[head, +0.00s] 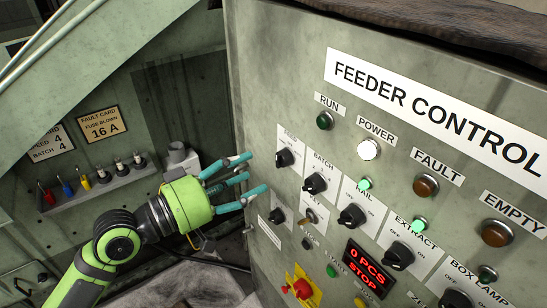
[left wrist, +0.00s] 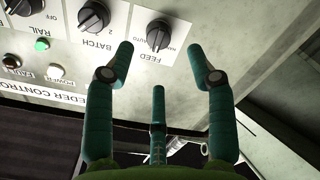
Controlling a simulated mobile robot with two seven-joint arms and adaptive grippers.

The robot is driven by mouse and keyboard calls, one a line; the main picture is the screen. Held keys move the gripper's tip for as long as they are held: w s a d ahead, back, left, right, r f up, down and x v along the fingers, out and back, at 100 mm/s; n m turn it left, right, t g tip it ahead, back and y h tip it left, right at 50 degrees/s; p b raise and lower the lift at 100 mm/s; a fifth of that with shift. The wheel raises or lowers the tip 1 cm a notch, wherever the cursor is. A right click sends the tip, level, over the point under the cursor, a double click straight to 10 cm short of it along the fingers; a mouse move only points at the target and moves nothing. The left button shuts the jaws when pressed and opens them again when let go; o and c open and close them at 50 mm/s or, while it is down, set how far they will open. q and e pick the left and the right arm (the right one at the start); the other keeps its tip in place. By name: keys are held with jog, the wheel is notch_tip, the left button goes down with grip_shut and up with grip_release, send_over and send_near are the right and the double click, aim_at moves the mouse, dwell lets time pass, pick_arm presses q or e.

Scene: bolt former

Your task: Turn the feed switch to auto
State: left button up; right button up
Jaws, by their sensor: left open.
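The feed switch (head: 284,157) is a black rotary knob on a white plate at the panel's upper left in the head view. In the left wrist view the feed switch (left wrist: 158,35) shows upside down, with its FEED label and an AUTO mark beside it. I cannot tell clearly which mark the knob points at. My left gripper (head: 252,172), green with teal fingers, is open and empty, just left of the knob and apart from it. In the left wrist view the open fingers (left wrist: 160,62) spread either side below the knob. My right gripper is out of view.
The feeder control panel (head: 265,75) also carries the batch knob (head: 315,183), rail knob (head: 351,216), extract knob (head: 398,254), several lamps and a red stop button (head: 302,288). A ledge with fuses (head: 120,166) and coloured plugs is at left.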

aim_at(277, 162)
pick_arm(q)
jog(key=p+x, duration=0.2)
jog(key=x, duration=0.3)
jog(key=shift+w+d+r, duration=0.15)
jog(key=shift+d+r, duration=0.05)
jog(key=shift+d, duration=0.2)
jog(key=shift+w+d, duration=0.3)
jog(key=shift+d, duration=0.05)
jog(key=shift+f, duration=0.1)
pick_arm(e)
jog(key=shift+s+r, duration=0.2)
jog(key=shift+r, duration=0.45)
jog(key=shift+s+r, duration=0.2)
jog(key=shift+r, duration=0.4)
pick_arm(q)
jog(key=shift+c, duration=0.4)
